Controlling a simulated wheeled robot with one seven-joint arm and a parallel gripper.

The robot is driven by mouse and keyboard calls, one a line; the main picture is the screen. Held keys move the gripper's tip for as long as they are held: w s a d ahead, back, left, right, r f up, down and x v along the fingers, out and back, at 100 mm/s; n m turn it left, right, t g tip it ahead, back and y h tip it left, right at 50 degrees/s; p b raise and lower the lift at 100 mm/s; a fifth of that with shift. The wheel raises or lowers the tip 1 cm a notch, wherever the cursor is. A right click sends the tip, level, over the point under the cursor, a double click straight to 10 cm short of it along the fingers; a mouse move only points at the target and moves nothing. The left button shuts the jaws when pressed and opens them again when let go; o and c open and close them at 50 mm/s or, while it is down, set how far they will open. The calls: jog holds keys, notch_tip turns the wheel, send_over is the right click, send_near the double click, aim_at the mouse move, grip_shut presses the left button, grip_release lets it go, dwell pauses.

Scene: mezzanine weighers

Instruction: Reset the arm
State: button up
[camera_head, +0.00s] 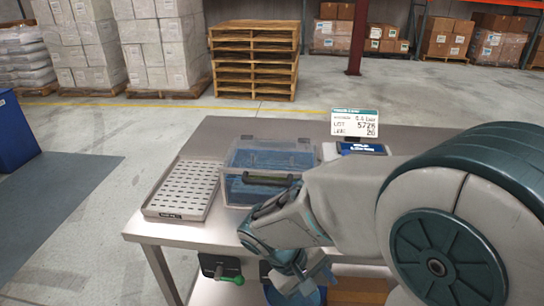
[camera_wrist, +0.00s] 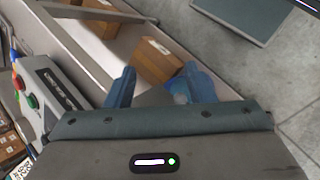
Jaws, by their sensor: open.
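My gripper (camera_wrist: 152,90) shows in the wrist view with its two blue fingers apart and nothing between them. In the head view my arm reaches from the right over the front edge of the steel table (camera_head: 225,130), and the gripper (camera_head: 305,285) hangs low by that edge, partly cut off by the bottom of the frame. In the wrist view a brown cardboard box (camera_wrist: 158,62) lies beyond the fingers. Its distance from the fingertips is hard to tell.
On the table stand a perforated metal tray (camera_head: 183,190), a clear lidded bin (camera_head: 270,158) with blue contents, and a scale display with a sign (camera_head: 355,123). A control box (camera_wrist: 45,85) with buttons is left in the wrist view. A green-handled part (camera_head: 230,275) sits below the table edge.

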jog(key=s+d+r+m+t+y+p, duration=0.2)
jog(key=d+r+m+y, duration=0.3)
jog(key=r, duration=0.5)
jog(key=shift+s+d+r+m+t+y, duration=0.3)
jog(key=shift+m+t+y, duration=0.2)
jog(key=shift+y, duration=0.2)
